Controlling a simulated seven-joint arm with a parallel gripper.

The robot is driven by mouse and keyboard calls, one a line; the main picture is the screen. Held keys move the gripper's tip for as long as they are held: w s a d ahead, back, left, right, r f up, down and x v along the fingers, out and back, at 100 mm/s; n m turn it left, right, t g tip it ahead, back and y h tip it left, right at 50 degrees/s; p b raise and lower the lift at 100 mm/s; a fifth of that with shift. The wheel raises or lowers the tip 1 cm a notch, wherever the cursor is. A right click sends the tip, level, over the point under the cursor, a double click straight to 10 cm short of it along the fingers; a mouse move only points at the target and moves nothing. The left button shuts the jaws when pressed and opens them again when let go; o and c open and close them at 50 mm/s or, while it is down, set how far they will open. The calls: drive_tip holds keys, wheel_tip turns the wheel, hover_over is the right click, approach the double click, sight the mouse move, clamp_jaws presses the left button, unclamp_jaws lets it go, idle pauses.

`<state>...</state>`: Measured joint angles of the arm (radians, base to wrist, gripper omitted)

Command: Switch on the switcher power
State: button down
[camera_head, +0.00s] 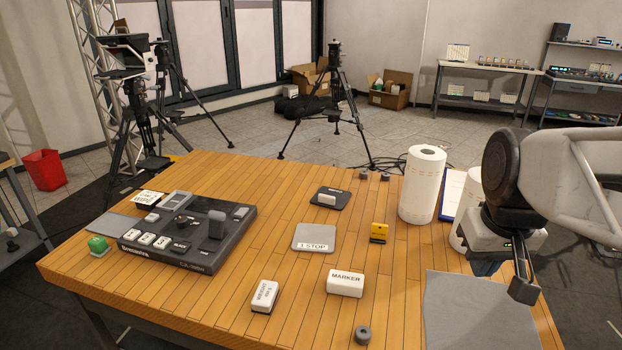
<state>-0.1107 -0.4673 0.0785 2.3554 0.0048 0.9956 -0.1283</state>
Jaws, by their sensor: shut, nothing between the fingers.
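The switcher (235,236) is a dark, low box on the left part of the wooden table. Its top carries white keys (146,239) along the front left, a dark labelled key (180,247), a grey upright lever or block (216,224) and a small grey block (240,213). I cannot tell which part is its power switch or how it is set. My gripper (524,288) hangs at the right side of the view, above the table's right end, far from the switcher. It is shut and empty.
A green block (98,246) sits left of the switcher. A white MARKER block (345,283), another white block (265,296), a grey 1 STOP pad (315,238), a yellow block (378,233) and a paper roll (422,185) stand between it and my gripper. Bare wood lies between them.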

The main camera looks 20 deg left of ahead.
drive_tip(key=w+a+r+n+g, duration=0.1)
drive_tip(key=w+a+r+n, duration=0.3)
drive_tip(key=w+a, duration=0.8)
drive_tip(key=n+g, duration=0.2)
drive_tip(key=n, duration=0.9)
hover_over(239, 214)
drive_tip(key=w+d, duration=0.1)
drive_tip(key=w, duration=0.1)
wheel_tip(239, 214, down, 8)
drive_tip(key=f, duration=0.1)
drive_tip(key=shift+a, duration=0.55)
drive_tip(key=f, duration=0.4)
drive_tip(key=s+f, duration=0.1)
drive_tip(key=f, duration=0.8)
drive_tip(key=shift+s+f, duration=0.3)
drive_tip(key=shift+f, duration=0.1)
drive_tip(key=shift+f, duration=0.15)
